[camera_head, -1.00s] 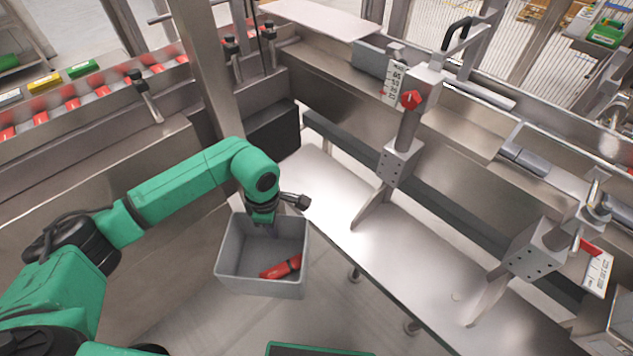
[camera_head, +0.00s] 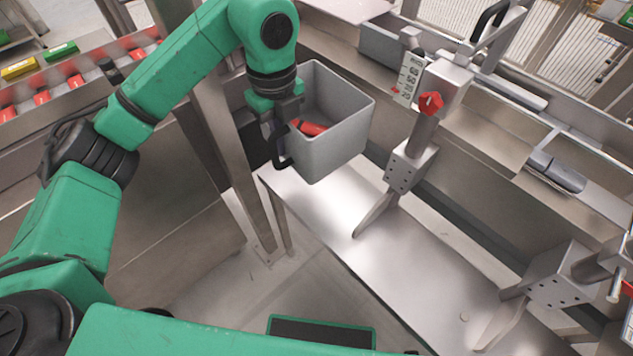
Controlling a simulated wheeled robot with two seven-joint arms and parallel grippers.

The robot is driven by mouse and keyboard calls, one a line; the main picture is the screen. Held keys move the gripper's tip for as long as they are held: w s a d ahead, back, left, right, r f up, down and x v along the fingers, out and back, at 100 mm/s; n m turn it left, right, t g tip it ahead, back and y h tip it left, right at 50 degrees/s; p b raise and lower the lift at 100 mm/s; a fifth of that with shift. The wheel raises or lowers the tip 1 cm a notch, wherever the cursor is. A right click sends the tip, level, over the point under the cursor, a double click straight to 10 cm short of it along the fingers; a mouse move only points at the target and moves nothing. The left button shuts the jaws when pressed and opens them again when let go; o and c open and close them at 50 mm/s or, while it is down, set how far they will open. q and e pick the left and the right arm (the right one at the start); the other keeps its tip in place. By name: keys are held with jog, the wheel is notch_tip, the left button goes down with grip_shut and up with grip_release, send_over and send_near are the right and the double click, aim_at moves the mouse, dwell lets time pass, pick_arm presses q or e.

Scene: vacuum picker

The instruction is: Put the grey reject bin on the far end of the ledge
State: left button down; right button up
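The grey reject bin (camera_head: 345,142) is held up in the air over the far end of the steel ledge (camera_head: 400,255), roughly level, with a red item (camera_head: 311,128) inside. My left gripper (camera_head: 284,135) is at the bin's left wall and appears shut on it; its fingertips are partly hidden by the wall. The bin's underside and any gap to the ledge are hard to judge. The ledge runs from below the bin toward the lower right, its top bare around there. My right gripper is not in view.
A steel bracket with a red knob (camera_head: 430,103) stands just right of the bin, its foot reaching over the ledge. Another bracket (camera_head: 556,282) stands at the near right. A steel post (camera_head: 226,150) rises left of the bin. A conveyor with red items (camera_head: 75,81) is at left.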

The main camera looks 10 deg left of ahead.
pick_arm(q)
jog(key=shift+r+n, duration=0.1)
jog(key=shift+n, duration=0.3)
notch_tip(320, 180, down, 19)
jog(key=shift+f+p, duration=0.15)
jog(key=shift+p, duration=0.4)
jog(key=shift+f, duration=0.35)
jog(key=c, duration=1)
grip_release()
jog(key=shift+c, duration=0.2)
jog(key=shift+r, duration=0.1)
jog(key=shift+r, duration=0.35)
notch_tip(320, 180, up, 12)
jog(key=shift+f+b, duration=0.25)
jog(key=shift+b, duration=0.2)
